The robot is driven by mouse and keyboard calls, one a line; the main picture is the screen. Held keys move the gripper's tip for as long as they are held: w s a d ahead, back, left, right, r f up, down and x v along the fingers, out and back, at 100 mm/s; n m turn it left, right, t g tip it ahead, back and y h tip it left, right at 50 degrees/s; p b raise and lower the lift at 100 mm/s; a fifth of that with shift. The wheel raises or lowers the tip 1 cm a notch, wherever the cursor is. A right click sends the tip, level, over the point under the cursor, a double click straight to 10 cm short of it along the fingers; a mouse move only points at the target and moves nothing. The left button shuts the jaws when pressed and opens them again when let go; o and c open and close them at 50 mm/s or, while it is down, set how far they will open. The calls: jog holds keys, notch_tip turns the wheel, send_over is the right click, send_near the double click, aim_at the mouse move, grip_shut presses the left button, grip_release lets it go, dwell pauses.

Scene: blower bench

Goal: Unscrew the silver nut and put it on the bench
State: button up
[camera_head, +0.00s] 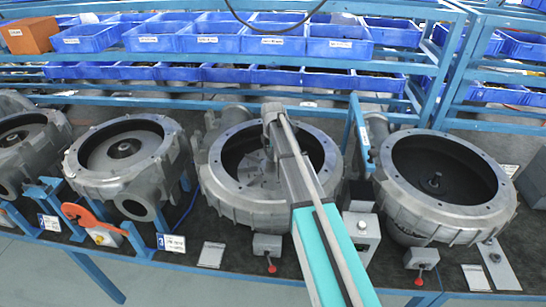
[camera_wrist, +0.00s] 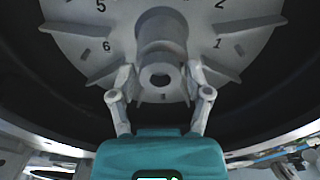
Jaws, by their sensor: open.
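The silver nut (camera_wrist: 160,78) appears in the wrist view as a grey ring with a dark hole, at the near end of the impeller's central hub (camera_wrist: 162,35). My gripper (camera_wrist: 160,84) is open, with one finger on each side of the nut and a visible gap to each. The impeller (camera_wrist: 85,30) is a grey disc with radial vanes and printed numbers. In the head view my arm reaches into the middle blower housing (camera_head: 225,185) and hides the hub; the nut cannot be made out there.
Other blower housings stand to the left (camera_head: 158,180) and right (camera_head: 405,205) on the dark bench (camera_head: 215,228). Small grey switch boxes (camera_head: 268,244) line its front. Blue bins (camera_head: 275,42) fill the shelves behind. An orange tool (camera_head: 85,216) lies at left. Bare bench shows between housings.

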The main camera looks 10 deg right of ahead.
jog(key=m, duration=2.5)
dwell(0.5)
jog(key=shift+c, duration=0.2)
grip_shut()
jog(key=shift+n, duration=1.2)
jog(key=shift+r+p, duration=0.7)
jog(key=shift+r, duration=0.05)
